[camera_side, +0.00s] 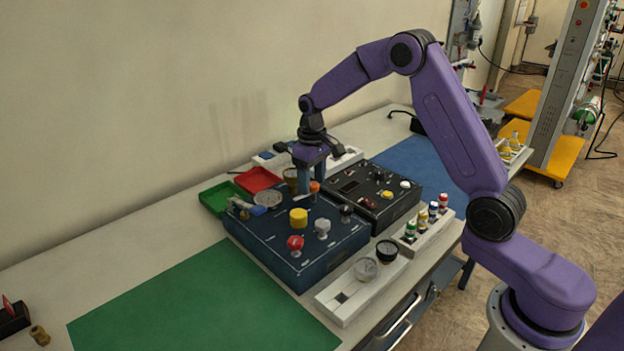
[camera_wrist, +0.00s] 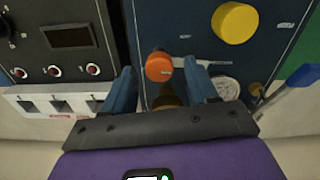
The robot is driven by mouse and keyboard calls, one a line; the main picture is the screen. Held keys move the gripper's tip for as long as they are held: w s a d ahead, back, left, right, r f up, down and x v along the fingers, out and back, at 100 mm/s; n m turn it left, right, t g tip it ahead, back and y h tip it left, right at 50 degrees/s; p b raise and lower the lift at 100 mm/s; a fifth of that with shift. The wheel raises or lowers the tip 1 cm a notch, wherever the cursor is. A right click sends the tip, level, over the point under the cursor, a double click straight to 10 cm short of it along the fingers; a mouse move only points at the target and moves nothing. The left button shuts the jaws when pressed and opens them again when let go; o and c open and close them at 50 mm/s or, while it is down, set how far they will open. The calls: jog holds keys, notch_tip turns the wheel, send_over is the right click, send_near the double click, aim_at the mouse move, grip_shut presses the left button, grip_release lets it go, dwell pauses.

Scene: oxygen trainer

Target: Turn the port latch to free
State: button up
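A dark blue panel box (camera_side: 268,236) sits on the bench, and its face also shows in the wrist view (camera_wrist: 190,20). An orange knob (camera_wrist: 159,67) stands up from it near its back edge, partly behind my fingers in the side view (camera_side: 315,186). I cannot read a label that marks it as the port latch. My gripper (camera_side: 312,190) points down over this back part. In the wrist view its two blue fingers are apart, with the orange knob between them; I see no contact. A brownish cylinder (camera_wrist: 168,97) lies behind the knob, partly hidden by my gripper.
The panel also carries a yellow knob (camera_side: 298,217), a red knob (camera_side: 295,243) and a grey knob (camera_side: 322,227). A black control box (camera_side: 350,181) stands close on the right. Red (camera_side: 258,178) and green trays lie behind left. The green mat (camera_side: 200,305) is clear.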

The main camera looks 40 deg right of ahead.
aim_at(312, 183)
notch_tip(312, 183, up, 17)
jog(key=shift+r, duration=0.2)
dwell(0.6)
jog(key=shift+a, duration=0.1)
jog(key=s+a+f+n, duration=0.25)
jog(key=s+a, duration=0.25)
jog(key=s, duration=0.4)
jog(key=s+a+f+n, duration=0.1)
jog(key=s+a+n, duration=0.2)
jog(key=s+a, duration=0.45)
jog(key=s+d+f+n, duration=0.2)
jog(key=s+d+f, duration=0.1)
jog(key=s, duration=0.8)
jog(key=s+d+f+n, duration=0.3)
jog(key=s, duration=0.8)
jog(key=shift+s+d, duration=0.2)
jog(key=shift+s, duration=0.1)
